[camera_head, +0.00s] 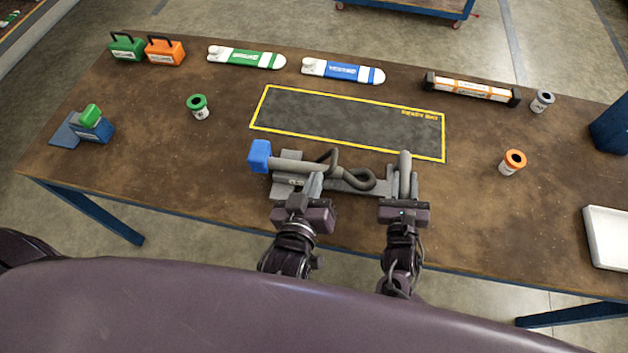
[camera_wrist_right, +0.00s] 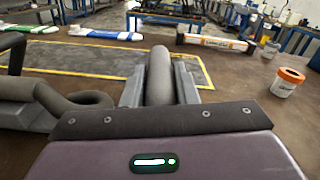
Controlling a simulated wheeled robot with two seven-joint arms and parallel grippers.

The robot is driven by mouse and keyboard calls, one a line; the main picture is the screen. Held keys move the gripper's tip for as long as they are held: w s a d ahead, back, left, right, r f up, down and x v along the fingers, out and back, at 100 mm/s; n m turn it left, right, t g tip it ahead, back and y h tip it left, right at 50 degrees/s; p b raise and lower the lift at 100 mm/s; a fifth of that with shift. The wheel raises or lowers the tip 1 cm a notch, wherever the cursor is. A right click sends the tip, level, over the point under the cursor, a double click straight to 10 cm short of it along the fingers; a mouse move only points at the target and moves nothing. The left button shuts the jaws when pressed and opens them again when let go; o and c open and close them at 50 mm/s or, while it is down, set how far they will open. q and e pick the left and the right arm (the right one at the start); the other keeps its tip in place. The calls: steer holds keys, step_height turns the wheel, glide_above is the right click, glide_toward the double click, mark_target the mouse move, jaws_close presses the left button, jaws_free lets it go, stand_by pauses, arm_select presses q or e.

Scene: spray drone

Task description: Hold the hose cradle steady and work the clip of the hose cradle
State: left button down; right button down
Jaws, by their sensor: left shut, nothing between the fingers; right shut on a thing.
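The hose cradle (camera_head: 285,187) is a grey piece near the table's front edge. A dark grey hose (camera_head: 328,166) with a loop lies along it, and a blue block (camera_head: 259,156) is at its left end. My left gripper (camera_head: 315,184) is shut and empty at the cradle's left part; contact with the clip cannot be made out. My right gripper (camera_head: 404,182) is shut on a grey cylinder (camera_head: 404,161) at the cradle's right end. In the right wrist view its fingers flank this cylinder (camera_wrist_right: 160,77). The clip itself is not clearly seen.
A yellow-bordered dark mat (camera_head: 345,122) lies empty just behind the cradle. Green-topped (camera_head: 199,107) and orange-topped (camera_head: 512,162) canisters stand left and right. A blue-and-green device (camera_head: 92,126) is at far left, a white tray (camera_head: 606,238) at far right. Several parts line the back.

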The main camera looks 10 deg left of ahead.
steer(key=shift+d, duration=0.1)
steer(key=c, duration=1.1)
jaws_free()
steer(key=shift+f, duration=0.1)
steer(key=shift+o, duration=0.2)
